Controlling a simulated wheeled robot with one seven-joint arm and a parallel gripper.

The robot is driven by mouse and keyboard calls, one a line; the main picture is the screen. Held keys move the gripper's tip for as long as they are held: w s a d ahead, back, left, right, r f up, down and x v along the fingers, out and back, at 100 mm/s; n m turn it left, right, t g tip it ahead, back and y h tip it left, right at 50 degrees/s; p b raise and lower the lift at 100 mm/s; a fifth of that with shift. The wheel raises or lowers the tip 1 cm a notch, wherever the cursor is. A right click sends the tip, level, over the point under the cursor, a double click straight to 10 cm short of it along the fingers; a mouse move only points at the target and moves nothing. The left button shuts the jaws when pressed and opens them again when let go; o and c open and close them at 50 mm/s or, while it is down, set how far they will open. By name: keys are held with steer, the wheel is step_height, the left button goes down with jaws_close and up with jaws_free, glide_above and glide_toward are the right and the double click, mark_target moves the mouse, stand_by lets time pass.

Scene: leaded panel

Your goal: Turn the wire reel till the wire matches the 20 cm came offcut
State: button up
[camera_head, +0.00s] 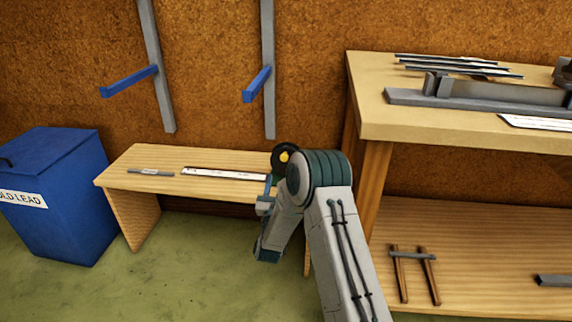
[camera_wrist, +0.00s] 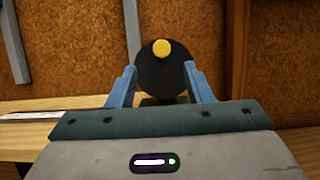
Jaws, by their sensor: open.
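The wire reel is a dark disc with a yellow knob (camera_wrist: 161,48). In the wrist view the reel (camera_wrist: 160,75) stands straight ahead, between and beyond the fingers of my gripper (camera_wrist: 160,85). My gripper is open; I cannot tell whether a finger touches the reel. In the head view the reel (camera_head: 279,158) shows partly behind my arm, at the right end of the low bench. A short grey strip, probably the came offcut (camera_head: 150,173), lies on the bench's left part. A white ruler-like strip (camera_head: 225,173) lies between it and the reel. I see no wire.
The low wooden bench (camera_head: 125,180) stands against the brown wall. A blue lead bin (camera_head: 60,200) is at its left. A taller workbench (camera_head: 420,130) with metal strips stands at the right. Blue wall brackets (camera_head: 128,81) jut out above the low bench.

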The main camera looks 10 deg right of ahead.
mark_target(284, 158)
steer(key=b+x, duration=0.1)
steer(key=x, duration=0.7)
steer(key=shift+w+d+r+b, duration=0.1)
steer(key=shift+w+d+b, duration=0.1)
steer(key=shift+w+b, duration=0.15)
steer(key=shift+s, duration=0.1)
